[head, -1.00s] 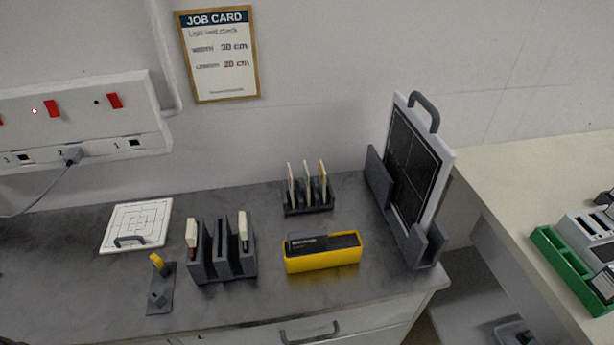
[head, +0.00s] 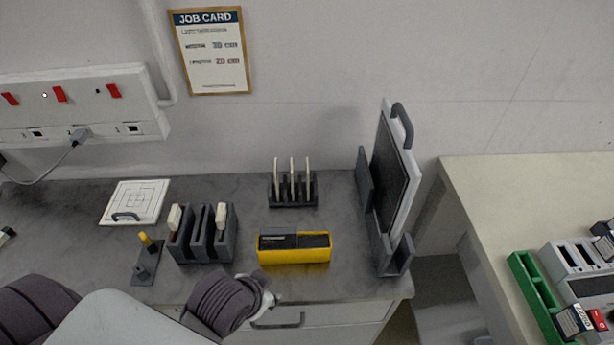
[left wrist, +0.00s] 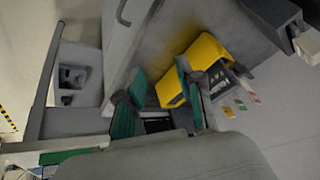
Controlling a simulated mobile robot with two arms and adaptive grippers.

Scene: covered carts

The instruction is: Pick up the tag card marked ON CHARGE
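Several thin upright tag cards (head: 292,178) stand in a dark slotted rack (head: 293,203) at the back of the grey worktop. Their markings cannot be read, so I cannot tell which says ON CHARGE. In the left wrist view cards with coloured marks (left wrist: 240,104) show to the right of the fingers. My left gripper (head: 270,297) is over the worktop's front edge, in front of the yellow box and apart from the rack. In the left wrist view its teal fingers (left wrist: 160,78) are spread with nothing held between them. My right gripper is not in view.
The yellow box (head: 294,256) with dark contents lies between my left gripper and the rack. A dark slotted holder (head: 203,247) is left of it, and a tall panel in a stand (head: 394,170) is to the right. A white square plate (head: 136,202) lies at the left.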

